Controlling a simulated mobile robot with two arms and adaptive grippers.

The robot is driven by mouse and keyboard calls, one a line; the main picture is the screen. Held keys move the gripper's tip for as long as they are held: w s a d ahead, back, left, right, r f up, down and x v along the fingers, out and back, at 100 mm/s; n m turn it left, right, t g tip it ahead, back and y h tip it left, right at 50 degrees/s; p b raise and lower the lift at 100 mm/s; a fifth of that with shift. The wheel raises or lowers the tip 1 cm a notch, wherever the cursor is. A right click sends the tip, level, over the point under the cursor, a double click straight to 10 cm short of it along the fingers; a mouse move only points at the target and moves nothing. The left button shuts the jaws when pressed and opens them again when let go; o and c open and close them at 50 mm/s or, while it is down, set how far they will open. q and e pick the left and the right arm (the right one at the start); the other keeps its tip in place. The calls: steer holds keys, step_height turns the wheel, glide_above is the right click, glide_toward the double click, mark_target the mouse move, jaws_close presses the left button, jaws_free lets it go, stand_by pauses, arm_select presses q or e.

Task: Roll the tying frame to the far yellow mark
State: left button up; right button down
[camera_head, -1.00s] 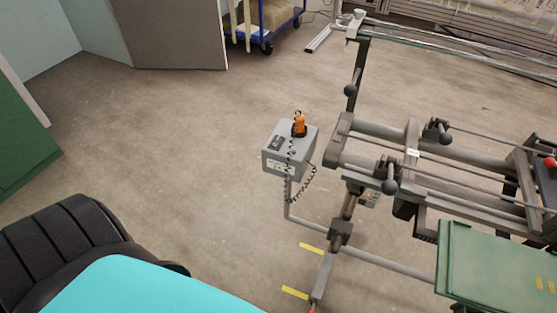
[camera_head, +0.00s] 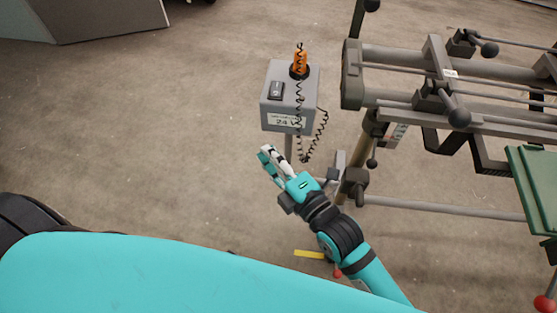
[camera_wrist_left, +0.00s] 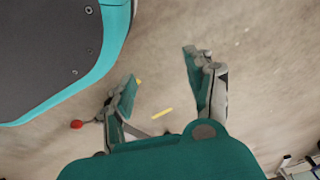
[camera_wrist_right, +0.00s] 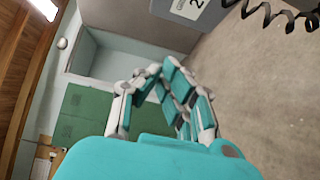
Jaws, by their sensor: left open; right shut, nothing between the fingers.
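The tying frame (camera_head: 400,100) is a dark grey frame of rails, rods and ball-ended levers at the right of the head view. A yellow floor mark (camera_head: 309,254) shows below the frame's near leg, partly behind my right arm. It also seems to show in the left wrist view (camera_wrist_left: 162,113). I cannot tell whether it is the far mark. My right gripper (camera_head: 267,155) is shut and empty, in front of and below the grey control box (camera_head: 287,97), apart from the frame's rails. My left gripper (camera_wrist_left: 160,66) is open and empty above the floor, outside the head view.
The control box carries an orange knob-like part (camera_head: 299,64) and a hanging black coiled cable (camera_head: 320,135). A green panel (camera_head: 537,185) is at the frame's right. A red ball (camera_head: 544,304) is at the lower right. The floor left of the box is clear.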

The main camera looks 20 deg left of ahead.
arm_select(q)
steer(key=shift+w+d+r+b, duration=0.1)
steer(key=shift+w+r+b, duration=0.15)
steer(key=shift+w+r, duration=0.5)
steer(key=shift+w+d+r+b, duration=0.1)
steer(key=shift+w+r+b, duration=0.15)
steer(key=shift+w+r, duration=0.45)
arm_select(e)
steer(key=w+a, duration=0.5)
steer(key=w, duration=0.2)
arm_select(q)
steer(key=shift+s+r, duration=0.1)
steer(key=shift+s, duration=0.1)
arm_select(e)
steer(key=shift+w, duration=0.2)
